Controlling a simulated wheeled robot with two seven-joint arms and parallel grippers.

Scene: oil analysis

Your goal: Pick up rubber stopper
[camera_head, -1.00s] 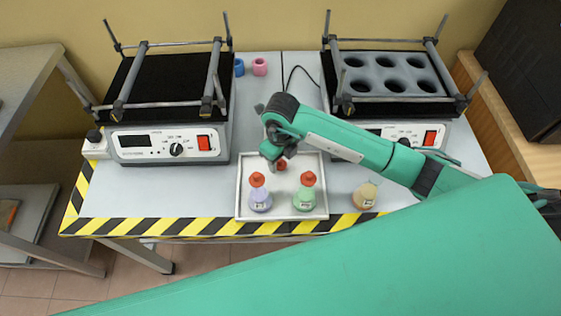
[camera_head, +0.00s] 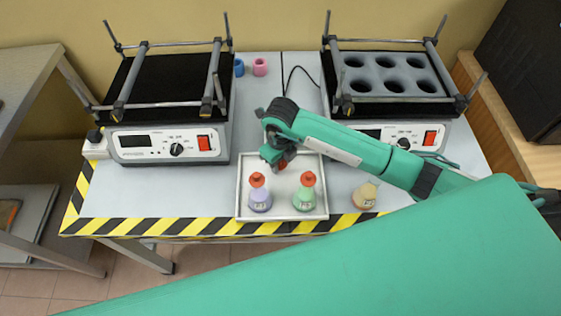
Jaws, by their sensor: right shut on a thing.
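One red rubber stopper (camera_head: 283,164) is at my right gripper (camera_head: 280,162), over the back of the white tray. The gripper is shut on it, and the arm hides part of both. My left gripper is not in view.
The white tray (camera_head: 240,205) lies near the striped front edge of the table. A shaker with an empty black top (camera_head: 165,80) stands left, and one with a holed grey rack (camera_head: 391,74) stands right.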

